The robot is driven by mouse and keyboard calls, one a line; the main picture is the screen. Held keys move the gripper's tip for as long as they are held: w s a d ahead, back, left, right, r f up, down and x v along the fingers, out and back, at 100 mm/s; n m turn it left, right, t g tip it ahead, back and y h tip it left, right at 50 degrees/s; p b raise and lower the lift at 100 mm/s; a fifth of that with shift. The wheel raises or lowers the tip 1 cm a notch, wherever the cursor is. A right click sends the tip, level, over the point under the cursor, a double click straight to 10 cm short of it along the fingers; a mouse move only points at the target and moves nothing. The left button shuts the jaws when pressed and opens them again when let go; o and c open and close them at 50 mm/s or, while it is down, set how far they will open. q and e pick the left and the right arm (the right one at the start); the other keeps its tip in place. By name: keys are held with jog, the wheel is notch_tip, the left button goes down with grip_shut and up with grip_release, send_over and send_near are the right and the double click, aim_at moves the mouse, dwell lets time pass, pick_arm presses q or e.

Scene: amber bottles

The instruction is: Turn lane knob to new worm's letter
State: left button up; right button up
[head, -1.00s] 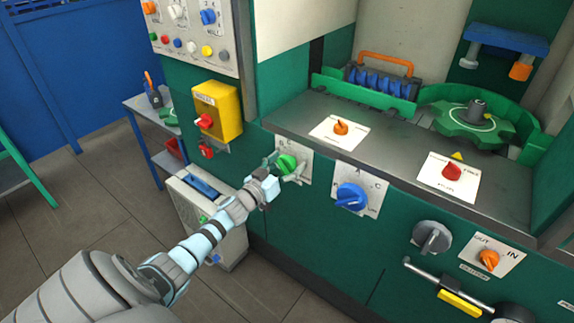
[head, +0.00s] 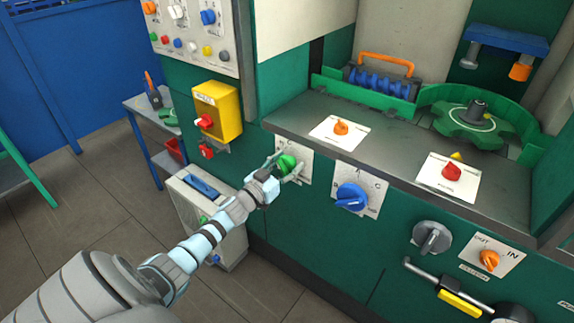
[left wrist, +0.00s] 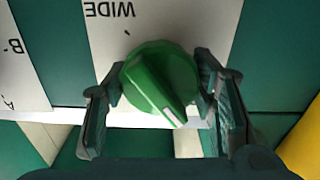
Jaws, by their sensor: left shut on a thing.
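My left gripper (head: 284,166) is shut on a green knob (left wrist: 158,72) on the front of the green machine. The knob also shows in the head view (head: 287,164). In the left wrist view its white mark points to the lower right, and its plate (left wrist: 120,35) reads "WIDE" upside down. Just right of it in the head view, a blue knob (head: 352,195) sits on a plate (head: 373,205) lettered with at least A and C. A blue worm (head: 380,82) lies under an orange handle; I cannot read any letter on it. My right gripper is not in view.
Orange (head: 341,128) and red (head: 452,171) knobs sit on the grey ledge (head: 395,155) above. A grey knob (head: 432,237) and an orange IN/OUT knob (head: 489,259) are at lower right. A yellow box (head: 222,112) stands out left of my gripper.

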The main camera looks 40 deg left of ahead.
pick_arm(q)
jog(key=shift+m, duration=2.1)
jog(key=o, duration=1.1)
jog(key=shift+o, duration=0.2)
jog(key=shift+s, duration=0.1)
jog(key=s, duration=1.2)
jog(key=shift+d, duration=0.15)
jog(key=shift+w, duration=0.1)
